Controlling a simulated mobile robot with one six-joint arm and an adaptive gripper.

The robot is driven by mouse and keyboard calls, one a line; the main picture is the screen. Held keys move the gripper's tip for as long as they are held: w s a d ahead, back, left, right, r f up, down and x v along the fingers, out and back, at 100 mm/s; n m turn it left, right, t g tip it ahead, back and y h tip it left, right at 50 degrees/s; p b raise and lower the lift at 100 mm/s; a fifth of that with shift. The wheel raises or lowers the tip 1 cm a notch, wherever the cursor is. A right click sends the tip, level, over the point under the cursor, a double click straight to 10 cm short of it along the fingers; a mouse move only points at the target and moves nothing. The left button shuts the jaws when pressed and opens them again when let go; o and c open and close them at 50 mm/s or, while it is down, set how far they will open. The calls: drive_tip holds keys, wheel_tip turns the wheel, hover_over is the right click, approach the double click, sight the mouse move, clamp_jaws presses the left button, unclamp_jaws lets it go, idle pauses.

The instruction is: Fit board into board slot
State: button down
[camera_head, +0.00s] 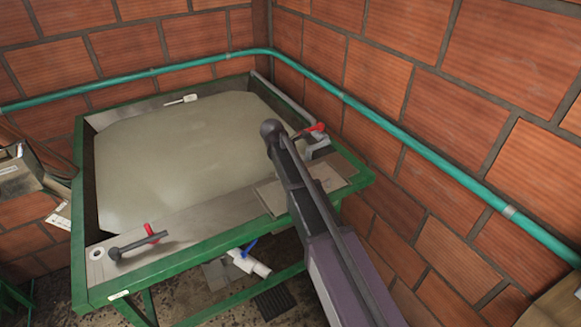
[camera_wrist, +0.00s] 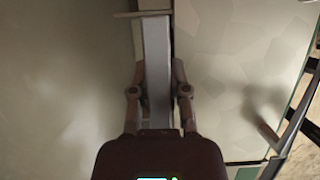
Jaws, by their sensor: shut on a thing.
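My gripper (camera_wrist: 158,80) is shut on a narrow grey piece, seen almost edge-on, which I take to be the board (camera_wrist: 157,45). It runs away from the fingers to a thin crosspiece at the top of the wrist view. In the head view my arm covers the gripper and this piece. Below the arm's end is a green-framed table with a wide metal rim (camera_head: 200,222) around a grey-beige basin (camera_head: 190,150). I cannot make out the board slot, nor whether the board touches the rim.
A red-handled lever (camera_head: 151,233) sits on the near-left rim, and another red handle (camera_head: 316,128) shows at the right, close to my arm. A green pipe (camera_head: 420,150) runs along the brick walls. A white pipe (camera_head: 248,262) and blue handle hang under the table.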

drive_tip(key=shift+f, duration=0.1)
drive_tip(key=c, duration=0.6)
unclamp_jaws()
drive_tip(key=p+v, duration=1.1)
drive_tip(key=v, duration=0.1)
drive_tip(key=shift+d, duration=0.1)
idle(0.9)
